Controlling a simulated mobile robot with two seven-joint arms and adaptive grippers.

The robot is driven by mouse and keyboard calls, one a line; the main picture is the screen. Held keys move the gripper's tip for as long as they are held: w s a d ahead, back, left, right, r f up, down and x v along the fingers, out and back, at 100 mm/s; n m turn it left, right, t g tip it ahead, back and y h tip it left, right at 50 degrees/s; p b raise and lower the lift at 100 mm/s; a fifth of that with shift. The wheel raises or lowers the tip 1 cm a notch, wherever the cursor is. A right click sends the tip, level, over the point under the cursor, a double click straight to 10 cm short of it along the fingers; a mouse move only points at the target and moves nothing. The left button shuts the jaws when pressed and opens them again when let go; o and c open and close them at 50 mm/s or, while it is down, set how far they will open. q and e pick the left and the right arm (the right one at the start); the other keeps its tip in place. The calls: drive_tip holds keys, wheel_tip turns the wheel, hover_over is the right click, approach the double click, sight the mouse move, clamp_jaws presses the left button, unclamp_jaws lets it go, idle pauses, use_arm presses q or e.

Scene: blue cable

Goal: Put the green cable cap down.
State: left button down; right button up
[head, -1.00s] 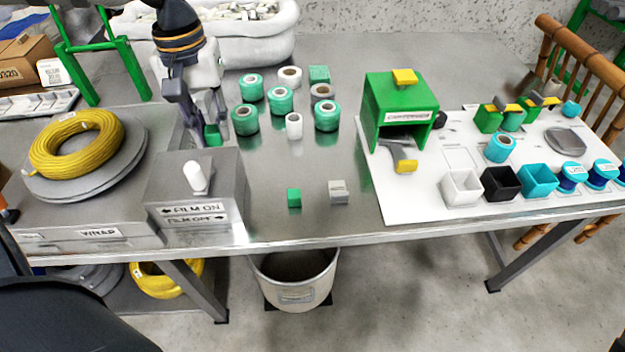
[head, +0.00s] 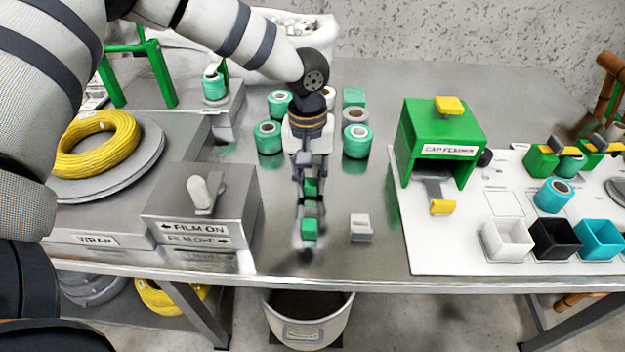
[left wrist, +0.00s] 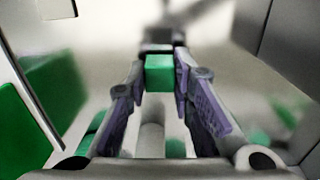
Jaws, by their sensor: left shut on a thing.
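My left gripper (head: 310,178) points down over the middle of the table in the head view. It is shut on a small green cable cap (head: 312,188), which also shows between the purple fingers in the left wrist view (left wrist: 158,73). The gripper partly hides this area, and I cannot tell whether the held cap touches the table. My right gripper is not in view.
A grey-white block (head: 361,228) stands to the right. The green cap feeder (head: 448,150) and white board (head: 450,255) lie further right. Green rolls (head: 268,137) stand behind the gripper. The film switch box (head: 200,205) is to the left. A bin (head: 308,318) stands below the edge.

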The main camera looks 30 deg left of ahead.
sight(309, 181)
use_arm(q)
drive_tip(key=shift+f, duration=0.2)
drive_tip(key=c, duration=1.4)
unclamp_jaws()
wheel_tip(309, 181, up, 12)
drive_tip(key=shift+a+r+p, duration=0.2)
drive_tip(key=shift+a+p, duration=0.05)
drive_tip(key=shift+p, duration=0.2)
drive_tip(key=shift+f, duration=0.1)
